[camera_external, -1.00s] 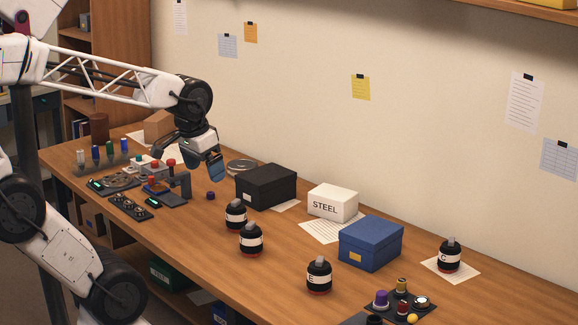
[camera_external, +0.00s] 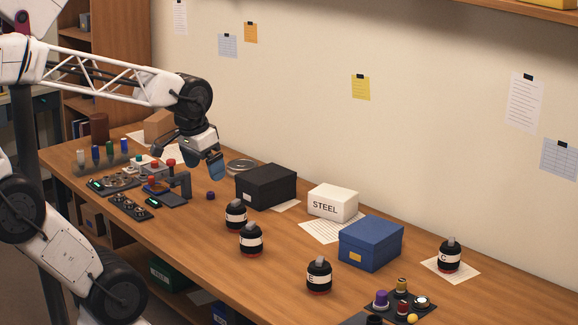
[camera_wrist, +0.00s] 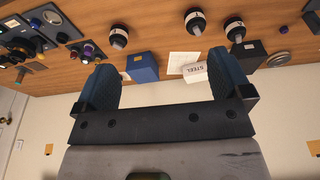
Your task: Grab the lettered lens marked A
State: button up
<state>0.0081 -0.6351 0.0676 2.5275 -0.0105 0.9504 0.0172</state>
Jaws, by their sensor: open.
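Several black lenses with white bands and red bases stand upright on the bench. One lens (camera_external: 236,215) and another lens (camera_external: 251,240) stand close together with no letter I can read. A lens marked E (camera_external: 319,276) is nearer the front. A lens that looks marked C or G (camera_external: 449,256) stands on paper at the right. No letter A is readable. In the wrist view three lenses (camera_wrist: 118,38), (camera_wrist: 195,22), (camera_wrist: 234,28) show beyond the fingers. My gripper (camera_external: 194,160) is open and empty, above the bench's back left; its blue fingers (camera_wrist: 165,82) are wide apart.
A black box (camera_external: 266,186), a white STEEL box (camera_external: 333,203) and a blue box (camera_external: 371,242) stand along the wall. Small devices (camera_external: 165,190) crowd the bench below my gripper. A tray of small parts (camera_external: 400,305) is at front right. The bench centre is mostly clear.

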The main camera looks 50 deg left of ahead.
jog(key=w+v, duration=0.1)
jog(key=v, duration=0.3)
jog(key=w+a+n+t+h, duration=0.5)
jog(key=w+n+h, duration=0.65)
jog(key=n, duration=0.65)
jog(key=w+a+n+t+y, duration=0.2)
jog(key=w+a+n+t, duration=0.2)
jog(key=a+n, duration=0.5)
jog(key=w+a+n+t+y, duration=0.25)
jog(key=a+n+t, duration=0.2)
jog(key=a, duration=0.75)
send_near(236, 217)
jog(key=shift+m+h, duration=0.25)
jog(key=shift+h, duration=0.05)
jog(key=w, duration=0.1)
jog(key=w+a, duration=0.1)
jog(key=w, duration=0.1)
jog(key=w+a, duration=0.1)
jog(key=shift+w+f, duration=0.15)
jog(key=shift+f, duration=0.05)
jog(key=shift+x, duration=1.3)
